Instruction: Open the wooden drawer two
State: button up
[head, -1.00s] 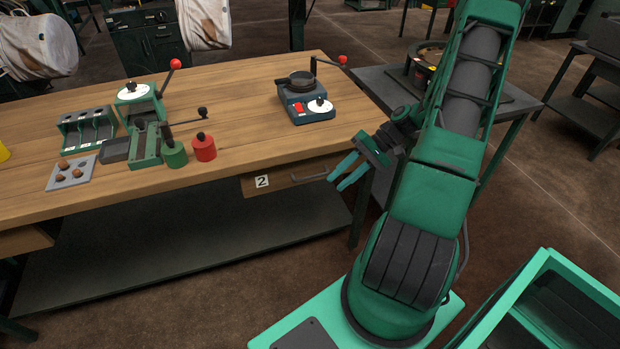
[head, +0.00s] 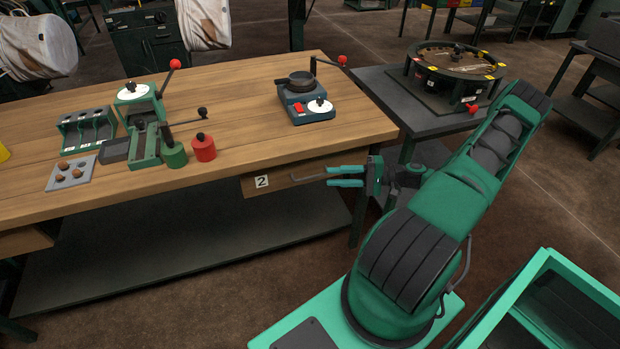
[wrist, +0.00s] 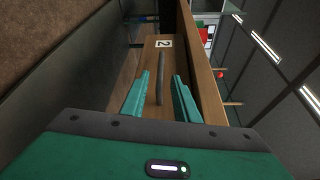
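Wooden drawer two (head: 268,188) sits under the right part of the workbench top, marked by a white label "2" (head: 262,181). It looks closed. Its grey bar handle (head: 305,179) is on its front. My gripper (head: 328,176) is in front of the drawer at the handle's right end, its teal fingers pointing left in the head view. In the wrist view the open fingers (wrist: 160,90) lie on either side of the handle (wrist: 161,75), with gaps on both sides. The label (wrist: 164,44) shows beyond them. I cannot tell how deep the handle lies between the fingertips.
The wooden workbench (head: 235,130) carries a blue scale-like device (head: 305,104), a green press (head: 145,130), and red (head: 204,148) and green (head: 175,156) weights. A dark side table (head: 390,92) holds a round device (head: 455,70). Floor in front of the drawer is clear.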

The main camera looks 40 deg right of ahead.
aim_at(312, 177)
jog(key=x, duration=0.8)
jog(key=shift+a, duration=0.1)
jog(key=shift+c, duration=0.7)
grip_shut()
jog(key=shift+a, duration=0.1)
